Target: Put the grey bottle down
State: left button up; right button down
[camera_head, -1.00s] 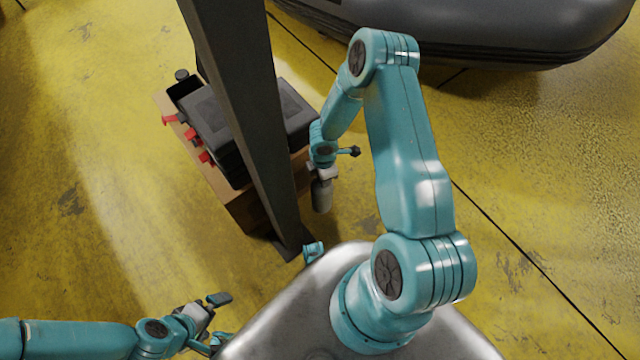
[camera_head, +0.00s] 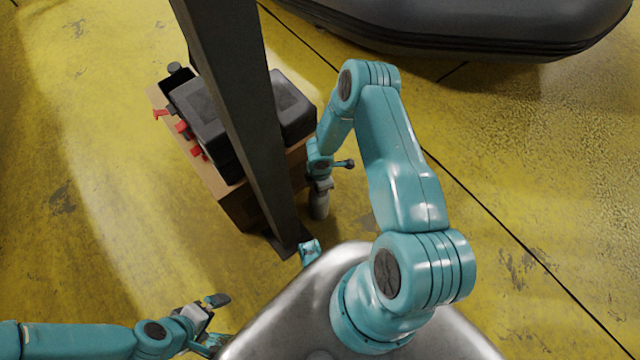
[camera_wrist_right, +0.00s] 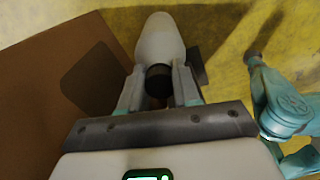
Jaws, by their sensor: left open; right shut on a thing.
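The grey bottle (camera_head: 319,205) hangs below my right gripper (camera_head: 320,184), beside the near right side of a cardboard-brown box. In the right wrist view the bottle (camera_wrist_right: 161,42) points away from me, and the right gripper (camera_wrist_right: 158,88) is shut on its dark neck. I cannot tell whether the bottle's far end touches the floor. My left gripper (camera_head: 212,306) is open and empty at the lower left, low over the floor and well apart from the bottle.
The brown box (camera_head: 237,206) carries a black case (camera_head: 205,112) with red latches. A dark post (camera_head: 236,90) stands in front of it. A black inflatable boat (camera_head: 480,30) lies at the back right. Yellow floor (camera_head: 110,200) is clear to the left.

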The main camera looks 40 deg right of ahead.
jog(key=c, duration=0.8)
grip_release()
jog(key=shift+r, duration=0.15)
notch_tip(320, 180, up, 12)
jog(key=p, duration=0.4)
